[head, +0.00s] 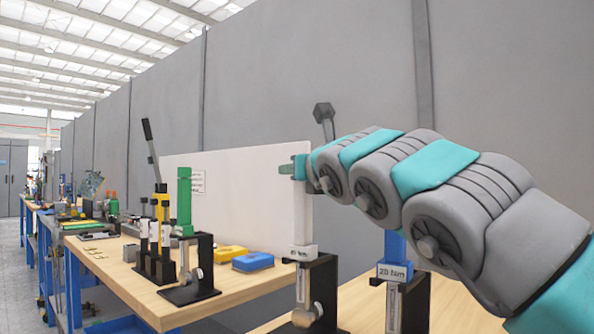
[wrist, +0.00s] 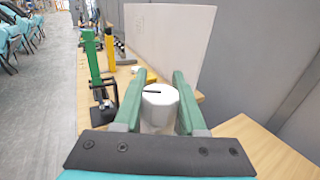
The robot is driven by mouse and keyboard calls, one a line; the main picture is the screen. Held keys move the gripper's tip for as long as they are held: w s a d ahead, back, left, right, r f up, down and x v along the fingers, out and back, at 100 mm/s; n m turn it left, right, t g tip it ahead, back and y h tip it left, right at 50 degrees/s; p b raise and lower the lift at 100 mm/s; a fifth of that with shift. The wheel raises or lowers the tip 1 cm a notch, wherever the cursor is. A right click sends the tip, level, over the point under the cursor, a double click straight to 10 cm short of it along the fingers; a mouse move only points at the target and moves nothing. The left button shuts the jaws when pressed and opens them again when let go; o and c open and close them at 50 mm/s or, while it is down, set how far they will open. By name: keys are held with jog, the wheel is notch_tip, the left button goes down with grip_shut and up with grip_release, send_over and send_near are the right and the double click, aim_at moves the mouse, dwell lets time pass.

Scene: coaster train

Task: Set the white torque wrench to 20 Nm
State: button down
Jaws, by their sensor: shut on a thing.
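The white torque wrench (head: 301,252) stands upright in a black stand at the right end of the nearer bench. Its label ends in "Nm", but the number is too small to read. My gripper (head: 294,168) is at the wrench's top, with its green fingers on either side. In the wrist view my gripper (wrist: 159,82) is shut on the wrench's white round top knob (wrist: 158,97), one finger on each side. A short black line marks the knob's top face, running nearly level across its left part. The wrench's shaft is hard to separate from the pale panel behind it.
A blue wrench (head: 393,272) labelled "20 Nm" stands to the right, under my arm. A green wrench (head: 184,200) stands left, beside yellow-topped tools. Yellow and blue boxes (head: 253,262) lie between. A white panel (head: 240,195) and grey wall rise behind.

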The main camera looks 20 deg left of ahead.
jog(key=shift+c, duration=2.4)
grip_release()
jog(key=shift+s, duration=0.1)
jog(key=b+v, duration=0.1)
jog(key=v, duration=0.6)
jog(key=shift+s+d, duration=0.2)
jog(key=shift+d, duration=0.1)
